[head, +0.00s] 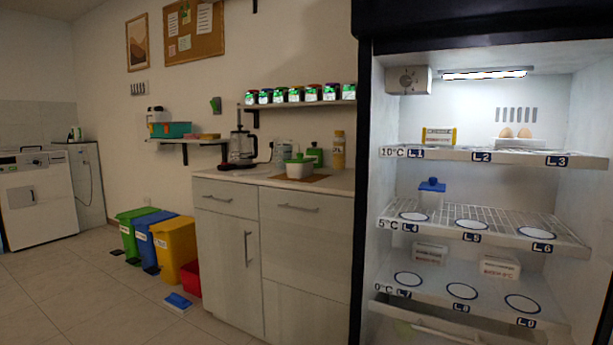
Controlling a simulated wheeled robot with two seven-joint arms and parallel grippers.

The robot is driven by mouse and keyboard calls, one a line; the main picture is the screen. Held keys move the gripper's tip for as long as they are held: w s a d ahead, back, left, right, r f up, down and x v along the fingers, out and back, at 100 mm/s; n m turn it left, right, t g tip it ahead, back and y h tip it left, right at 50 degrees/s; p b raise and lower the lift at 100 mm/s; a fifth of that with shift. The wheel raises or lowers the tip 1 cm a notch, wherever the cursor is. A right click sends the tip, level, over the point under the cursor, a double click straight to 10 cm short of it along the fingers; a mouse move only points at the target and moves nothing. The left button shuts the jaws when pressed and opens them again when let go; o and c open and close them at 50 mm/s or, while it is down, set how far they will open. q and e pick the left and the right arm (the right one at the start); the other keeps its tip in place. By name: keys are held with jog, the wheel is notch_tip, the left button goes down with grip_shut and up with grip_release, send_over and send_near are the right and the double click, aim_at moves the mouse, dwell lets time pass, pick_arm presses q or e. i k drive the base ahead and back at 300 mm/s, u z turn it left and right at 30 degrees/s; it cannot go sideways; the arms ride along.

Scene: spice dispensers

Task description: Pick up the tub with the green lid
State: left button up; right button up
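A white tub with a green lid (299,169) stands on the counter, close to the fridge side. It appears to rest on a brown board or mat (318,178). A green bottle-like container (315,155) stands just behind it to the right. Neither of my grippers shows in the head view.
The pale cabinet (232,226) carries the counter, with a coffee maker (241,147) to the left and a yellowish bottle (338,150) to the right. A shelf of spice jars (295,95) hangs above. The open fridge (364,190) stands right. Bins (174,251) line the left.

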aim_at(294, 170)
jog(key=z, duration=0.55)
jog(key=k, duration=0.6)
jog(key=z, duration=0.05)
jog(key=i, duration=0.4)
jog(key=u, duration=0.9)
jog(key=i, duration=0.85)
jog(key=z, duration=0.55)
jog(key=i, duration=0.65)
jog(key=z, duration=0.65)
